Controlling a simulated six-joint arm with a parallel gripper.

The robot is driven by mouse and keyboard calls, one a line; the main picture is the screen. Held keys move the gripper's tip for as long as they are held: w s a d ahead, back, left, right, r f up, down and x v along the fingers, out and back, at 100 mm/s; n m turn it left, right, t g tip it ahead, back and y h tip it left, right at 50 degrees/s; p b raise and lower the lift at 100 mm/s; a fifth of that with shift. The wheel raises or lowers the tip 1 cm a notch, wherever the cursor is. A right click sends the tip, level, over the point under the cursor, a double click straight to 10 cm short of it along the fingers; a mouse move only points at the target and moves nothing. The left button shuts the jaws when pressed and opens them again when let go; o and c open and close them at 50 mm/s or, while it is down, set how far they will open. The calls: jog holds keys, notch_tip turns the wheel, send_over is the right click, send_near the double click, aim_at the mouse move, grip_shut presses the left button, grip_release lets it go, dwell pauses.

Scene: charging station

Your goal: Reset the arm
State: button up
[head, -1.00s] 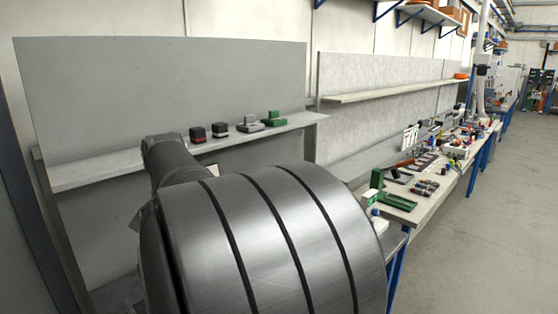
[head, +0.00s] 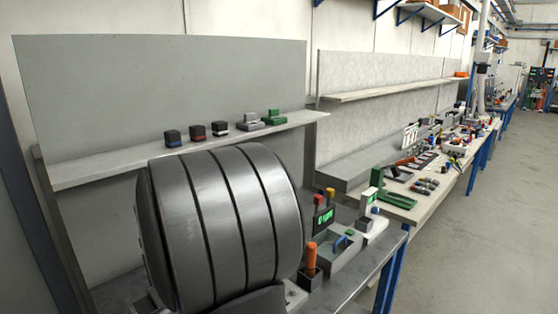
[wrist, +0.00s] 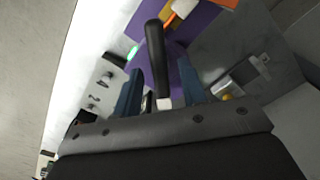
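In the wrist view, my gripper (wrist: 160,72) shows two blue fingers spread apart, with nothing visibly clamped between them. A black bar-shaped thing (wrist: 157,50) with a white end appears in the gap between the fingers. Clear space shows on both sides of it, and I cannot tell how far it is from the fingertips. In the head view, my dark grey banded arm link fills the lower middle, and the gripper is hidden.
Several small dark blocks, including a red-banded one (head: 198,132), stand on the wall shelf (head: 110,165). The floor at far right is clear.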

jog(key=n, duration=0.4)
jog(key=shift+n, duration=2)
jog(key=o, duration=0.6)
jog(key=shift+r, duration=0.2)
jog(key=shift+c, duration=0.2)
jog(key=o, duration=0.8)
jog(key=r+n, duration=0.4)
jog(key=w+r+n, duration=0.1)
jog(key=r+n, duration=0.1)
jog(key=shift+w+a+r, duration=0.1)
jog(key=shift+a+r, duration=0.2)
jog(key=shift+r, duration=0.05)
notch_tip(320, 180, up, 12)
jog(key=n, duration=1.1)
notch_tip(320, 180, down, 10)
jog(key=shift+s+d, duration=0.3)
jog(key=shift+s, duration=0.1)
